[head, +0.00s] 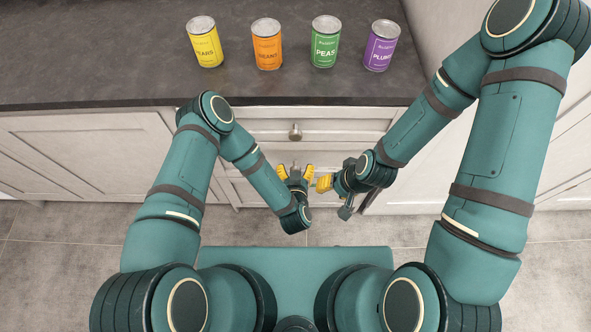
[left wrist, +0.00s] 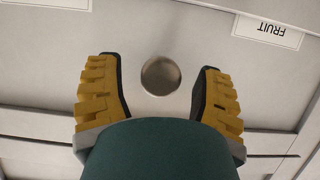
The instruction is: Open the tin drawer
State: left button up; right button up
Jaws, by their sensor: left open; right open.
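The cabinet front has a stack of drawers. The top drawer (head: 335,131) has a round metal knob (head: 295,131) and looks shut. My left gripper (head: 295,171) is open in front of a lower drawer. In the left wrist view, its yellow-padded fingers stand on either side of a round metal knob (left wrist: 160,76), with a visible gap on both sides. A white label (left wrist: 268,30) reading FRUIT, upside down, is on the front near that knob. My right gripper (head: 333,194) is open and empty, just right of the left one. My arms hide part of the lower drawer fronts.
On the dark countertop (head: 120,60) stand a yellow pears tin (head: 205,43), an orange beans tin (head: 267,45), a green peas tin (head: 325,43) and a purple plums tin (head: 381,47). Cabinet doors flank the drawers. Tiled floor (head: 60,240) is clear at left. The two grippers are close together.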

pick_arm(q)
grip_shut()
dwell(0.5)
